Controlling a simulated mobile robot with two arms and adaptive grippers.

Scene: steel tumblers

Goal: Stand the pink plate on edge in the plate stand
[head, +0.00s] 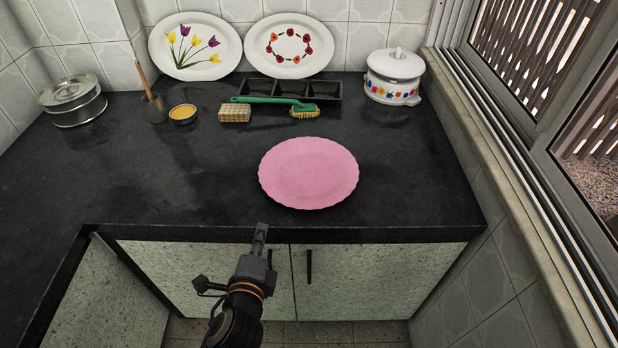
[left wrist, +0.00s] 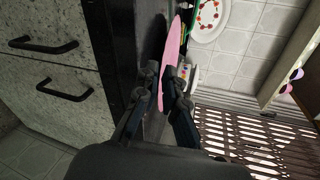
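The pink plate (head: 308,173) lies flat on the dark counter near its front edge. It also shows edge-on as a thin pink strip in the left wrist view (left wrist: 172,52). My left gripper (head: 261,232) is at the counter's front edge, in front of the plate and a little to its left, apart from it. In the left wrist view its two fingers (left wrist: 167,78) stand apart with nothing held, and the plate's edge shows beyond the gap. I cannot surely identify a plate stand; a black tray with compartments (head: 336,90) sits at the back. My right gripper is out of view.
A sponge (head: 234,114), green-handled brush (head: 272,100), yellow-filled bowl (head: 183,114), cup (head: 154,108) and steel tin (head: 74,101) stand behind. Two decorated plates (head: 176,64) (head: 270,64) lean on the wall. A lidded white pot (head: 392,80) is back right. The counter's left is clear.

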